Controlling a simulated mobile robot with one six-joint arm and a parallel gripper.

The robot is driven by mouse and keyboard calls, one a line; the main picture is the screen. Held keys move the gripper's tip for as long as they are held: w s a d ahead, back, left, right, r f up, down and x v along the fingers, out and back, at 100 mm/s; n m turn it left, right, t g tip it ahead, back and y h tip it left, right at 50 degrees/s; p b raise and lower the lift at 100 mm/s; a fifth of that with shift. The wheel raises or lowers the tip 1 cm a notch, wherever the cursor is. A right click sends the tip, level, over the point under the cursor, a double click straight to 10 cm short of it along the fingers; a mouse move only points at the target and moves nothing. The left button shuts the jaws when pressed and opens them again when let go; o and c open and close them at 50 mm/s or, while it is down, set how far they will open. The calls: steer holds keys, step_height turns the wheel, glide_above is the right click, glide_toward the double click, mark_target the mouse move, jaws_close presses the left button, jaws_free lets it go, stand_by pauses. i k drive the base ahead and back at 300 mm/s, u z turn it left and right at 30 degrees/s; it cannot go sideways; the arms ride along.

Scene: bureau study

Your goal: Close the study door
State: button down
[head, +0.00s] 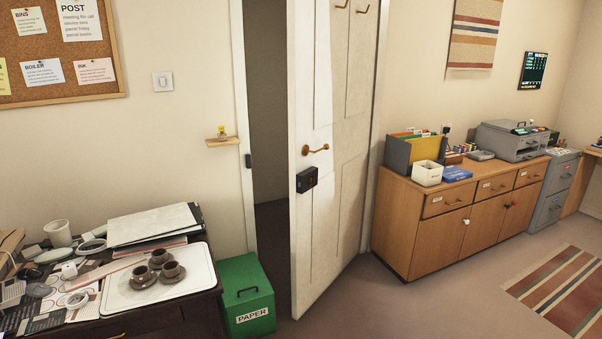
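The study door (345,110) is white with raised panels and stands ajar, swung into the room. Its free edge is on the left, and a dark gap shows between it and the left side of the frame (241,110). A brass lever handle (316,149) and a black lock box (307,180) are on the door near that edge. Brass hooks (361,9) are high on the door. A dark strike plate (248,161) is on the left jamb. My gripper is not in view.
A green paper bin (246,297) stands left of the door, close to the doorway. A cluttered dark desk (190,316) is at the lower left. A wooden cabinet (424,242) is right of the door. The floor (410,300) before the door looks clear; a striped rug (565,290) lies right.

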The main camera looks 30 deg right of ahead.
mark_target(332, 46)
steer(key=u, duration=0.1)
steer(key=i, duration=0.9)
steer(key=u, duration=0.2)
